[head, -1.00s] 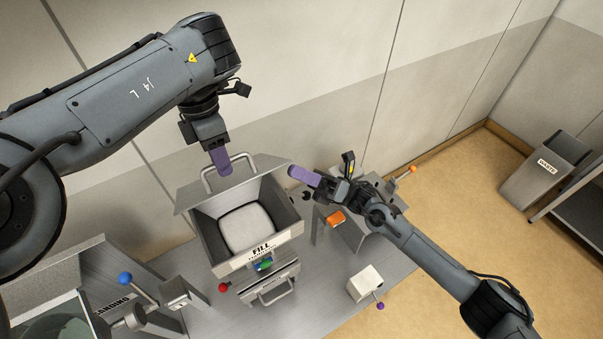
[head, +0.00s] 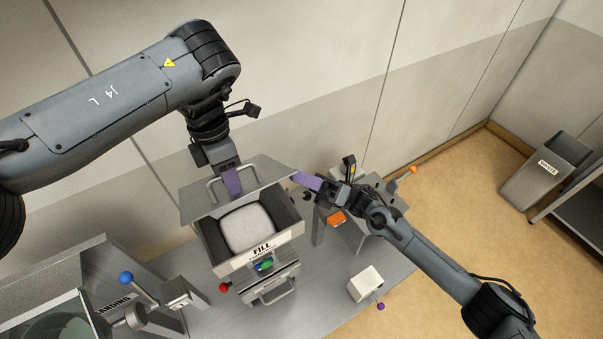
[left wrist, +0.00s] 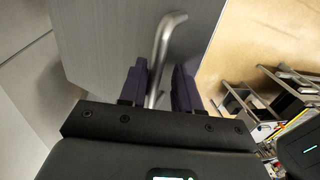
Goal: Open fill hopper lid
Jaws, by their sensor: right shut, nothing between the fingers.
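The grey fill hopper (head: 279,244), labelled FILL, stands on the bench with its lid (head: 265,176) raised and tilted, leaving the front of its mouth uncovered. A pale rounded block (head: 247,227) shows inside. The lid has a metal handle (head: 212,188), which also shows in the left wrist view (left wrist: 164,45). My left gripper (head: 232,182) is at the handle; the bar runs between its parted fingers (left wrist: 160,85), with a gap on one side. My right gripper (head: 302,178) is shut and empty at the lid's right corner; I cannot tell whether it touches.
A red knob (head: 224,287) and a green button (head: 265,265) sit at the hopper's front. A blue-knobbed lever (head: 126,278) is at left. A white box (head: 366,283) stands at right. A waste bin (head: 545,175) is on the floor.

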